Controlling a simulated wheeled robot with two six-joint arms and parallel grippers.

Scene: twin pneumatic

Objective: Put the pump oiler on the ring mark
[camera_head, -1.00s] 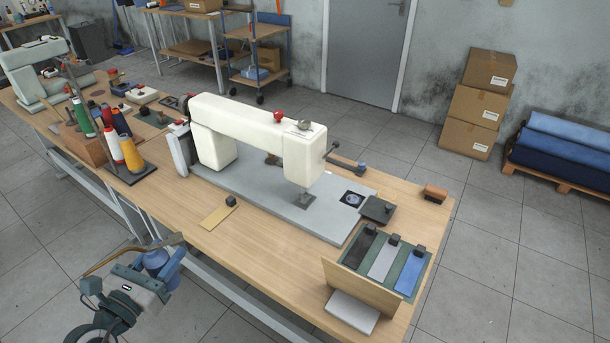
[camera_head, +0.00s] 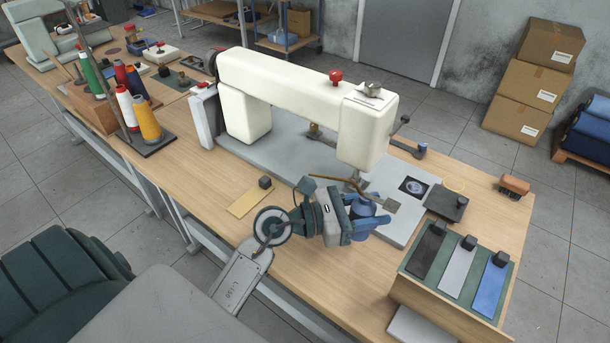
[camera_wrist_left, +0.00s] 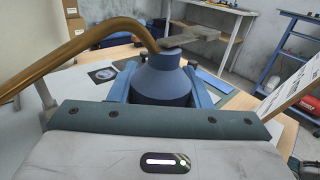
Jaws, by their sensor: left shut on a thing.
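The pump oiler (camera_head: 362,208) is a blue can with a curved brass spout and a flat grey lever. My left gripper (camera_head: 358,222) is shut around its body and holds it near the front edge of the sewing machine's grey bed. In the left wrist view the oiler (camera_wrist_left: 163,78) stands roughly upright between the jaws, its spout curving left. A dark square with a pale round print (camera_head: 413,187) lies on the bed. My right gripper is out of view.
The white sewing machine (camera_head: 300,95) stands just behind the oiler. A swatch box (camera_head: 440,310) stands front right, and a brown brush (camera_head: 514,186) lies near the right edge. Thread cones (camera_head: 146,120) stand left.

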